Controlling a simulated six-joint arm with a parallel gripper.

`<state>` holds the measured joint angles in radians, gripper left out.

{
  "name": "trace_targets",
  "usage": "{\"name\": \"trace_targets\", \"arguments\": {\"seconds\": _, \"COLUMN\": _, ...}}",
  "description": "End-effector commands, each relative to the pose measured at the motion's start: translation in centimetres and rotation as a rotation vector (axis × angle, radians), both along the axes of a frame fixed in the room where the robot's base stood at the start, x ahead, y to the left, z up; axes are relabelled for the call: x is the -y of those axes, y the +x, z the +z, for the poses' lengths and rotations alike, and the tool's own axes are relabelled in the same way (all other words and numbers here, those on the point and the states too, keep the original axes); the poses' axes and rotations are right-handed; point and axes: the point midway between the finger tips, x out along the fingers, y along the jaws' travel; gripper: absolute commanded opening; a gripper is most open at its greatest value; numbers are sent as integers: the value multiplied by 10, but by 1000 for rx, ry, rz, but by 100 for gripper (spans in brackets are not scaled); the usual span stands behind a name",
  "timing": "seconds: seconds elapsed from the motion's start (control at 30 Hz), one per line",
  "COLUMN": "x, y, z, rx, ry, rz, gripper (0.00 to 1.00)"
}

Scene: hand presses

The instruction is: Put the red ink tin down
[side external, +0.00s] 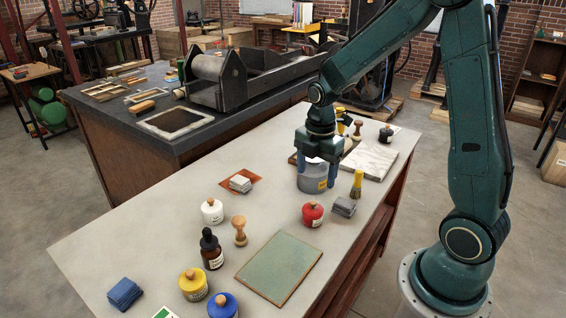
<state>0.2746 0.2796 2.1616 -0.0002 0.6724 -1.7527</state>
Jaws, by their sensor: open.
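The red ink tin (312,215) stands upright on the pale table top (165,213), with a wooden knob on its lid and a white label. My gripper (318,168) is open, behind the red tin in the picture and apart from it. My gripper partly hides the container's top.
A grey cloth stack (344,206) and a yellow brush (357,184) are right of the red tin. A green mat (279,266) lies in front. White (212,212), yellow (193,285) and blue (222,305) tins, a dropper bottle (211,250) and a wooden stamp (239,231) stand left.

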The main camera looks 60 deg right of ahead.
Motion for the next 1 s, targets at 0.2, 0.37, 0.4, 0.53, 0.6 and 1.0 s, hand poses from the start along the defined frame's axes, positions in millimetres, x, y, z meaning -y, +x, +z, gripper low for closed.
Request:
{"name": "trace_targets", "arguments": {"seconds": 0.2, "x": -19, "y": -14, "z": 42, "rx": 76, "ry": -2, "rz": -207, "gripper": 71}}
{"name": "trace_targets", "arguments": {"seconds": 0.37, "x": -35, "y": -32, "z": 74, "rx": 140, "ry": 13, "rz": -398, "gripper": 71}}
{"name": "trace_targets", "arguments": {"seconds": 0.4, "x": -39, "y": -37, "z": 81, "rx": 156, "ry": 20, "rz": -446, "gripper": 71}}
{"name": "trace_targets", "arguments": {"seconds": 0.53, "x": -51, "y": -54, "z": 102, "rx": 205, "ry": 49, "rz": -601, "gripper": 71}}
{"name": "trace_targets", "arguments": {"seconds": 0.6, "x": -57, "y": -64, "z": 112, "rx": 232, "ry": 69, "rz": -685, "gripper": 71}}
{"name": "trace_targets", "arguments": {"seconds": 1.0, "x": -86, "y": -128, "z": 152, "rx": 351, "ry": 241, "rz": -1153, "gripper": 71}}
